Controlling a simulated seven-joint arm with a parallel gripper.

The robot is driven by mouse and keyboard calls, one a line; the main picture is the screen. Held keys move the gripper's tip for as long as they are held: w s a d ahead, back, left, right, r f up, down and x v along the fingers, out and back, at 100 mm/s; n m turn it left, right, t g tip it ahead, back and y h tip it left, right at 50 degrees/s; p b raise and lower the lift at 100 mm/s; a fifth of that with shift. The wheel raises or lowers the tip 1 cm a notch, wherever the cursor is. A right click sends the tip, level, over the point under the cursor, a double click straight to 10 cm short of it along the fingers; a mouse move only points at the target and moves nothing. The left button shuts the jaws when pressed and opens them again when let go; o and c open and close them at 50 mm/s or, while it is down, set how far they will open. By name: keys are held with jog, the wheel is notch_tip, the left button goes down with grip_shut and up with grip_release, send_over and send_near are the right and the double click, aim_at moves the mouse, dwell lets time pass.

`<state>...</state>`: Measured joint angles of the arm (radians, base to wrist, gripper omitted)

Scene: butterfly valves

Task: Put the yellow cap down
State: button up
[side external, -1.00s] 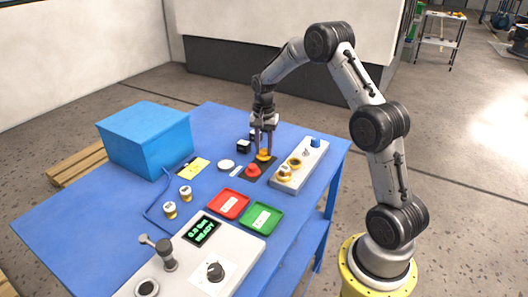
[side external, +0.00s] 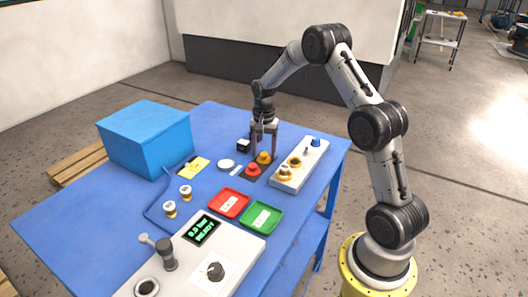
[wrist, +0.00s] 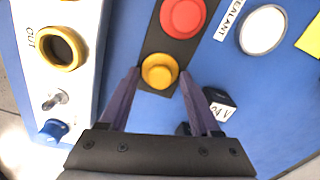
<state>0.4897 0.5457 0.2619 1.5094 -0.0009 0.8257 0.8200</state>
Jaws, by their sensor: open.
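The yellow cap (side external: 264,158) rests on the end of a dark strip (side external: 246,178), beside the red cap (side external: 254,170). In the wrist view the yellow cap (wrist: 159,71) sits at the strip's near end, with the red cap (wrist: 183,17) beyond it. My gripper (side external: 263,153) is open above the strip, pointing down. Its two fingers stand apart on either side of the yellow cap, with visible gaps in the wrist view (wrist: 160,82). Nothing is held.
A grey valve panel (side external: 285,184) stands right of the strip. A white disc (side external: 227,164) and small black blocks (wrist: 218,103) are close by. Red (side external: 229,192) and green trays (side external: 280,211) lie in front. A large blue box (side external: 145,140) stands left.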

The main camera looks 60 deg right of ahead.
aim_at(264, 153)
notch_tip(264, 153, up, 11)
jog(key=s+a+r+n+t, duration=0.1)
jog(key=s+a+r+n, duration=0.2)
jog(key=a+r, duration=0.4)
jog(key=s+a+r+n+t, duration=0.2)
jog(key=s+a+r+n, duration=0.25)
jog(key=s+a, duration=0.35)
jog(key=s+a+f+n+t, duration=0.1)
jog(key=s+a+n, duration=0.2)
jog(key=s, duration=0.4)
jog(key=s+a+f+n+t, duration=0.1)
jog(key=s+a+n, duration=0.3)
jog(key=s, duration=0.4)
jog(key=shift+a+t, duration=0.3)
jog(key=shift+a, duration=0.05)
